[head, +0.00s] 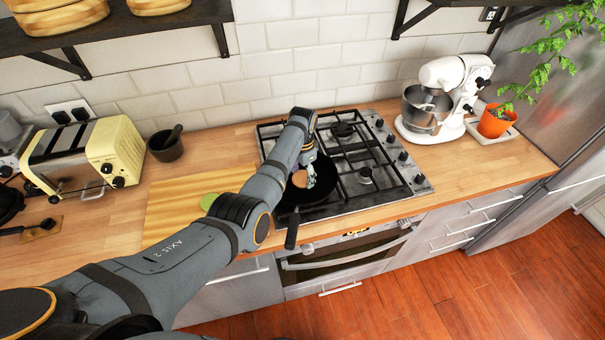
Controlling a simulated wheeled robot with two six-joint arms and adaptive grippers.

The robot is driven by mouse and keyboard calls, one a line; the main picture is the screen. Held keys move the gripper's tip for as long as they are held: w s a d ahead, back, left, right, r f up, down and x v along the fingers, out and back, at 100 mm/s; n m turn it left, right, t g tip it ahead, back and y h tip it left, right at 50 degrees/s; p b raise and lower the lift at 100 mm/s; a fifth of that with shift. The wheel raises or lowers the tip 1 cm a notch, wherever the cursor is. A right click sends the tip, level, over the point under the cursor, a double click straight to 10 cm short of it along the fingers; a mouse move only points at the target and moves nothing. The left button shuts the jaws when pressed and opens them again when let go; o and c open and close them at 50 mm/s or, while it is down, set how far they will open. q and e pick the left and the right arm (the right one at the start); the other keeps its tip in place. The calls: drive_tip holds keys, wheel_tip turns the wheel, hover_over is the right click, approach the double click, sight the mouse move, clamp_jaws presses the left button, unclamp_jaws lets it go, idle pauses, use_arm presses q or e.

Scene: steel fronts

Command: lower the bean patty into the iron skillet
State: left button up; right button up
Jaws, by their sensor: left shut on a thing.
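The black iron skillet (324,183) sits on the left front of the gas hob, with its handle (292,229) reaching out over the counter's front edge. My left gripper (309,180) is over the skillet and shut on the bean patty (299,178), a small brown disc. My arm and gripper hide part of the patty and the skillet. I cannot tell whether the patty touches the skillet floor. My right gripper is not in view.
The gas hob (383,180) has black grates. A cutting board (168,210) with a green item (208,201) lies to the left, partly behind my arm. A toaster (85,160) and mortar (166,146) stand further left. A mixer (440,98) and potted plant (495,121) stand right.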

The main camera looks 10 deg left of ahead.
sight(302, 177)
use_arm(q)
drive_tip(key=shift+f, duration=0.2)
drive_tip(key=o, duration=1.2)
drive_tip(key=shift+o, duration=0.2)
drive_tip(key=shift+r, duration=0.15)
wheel_tip(302, 177, up, 12)
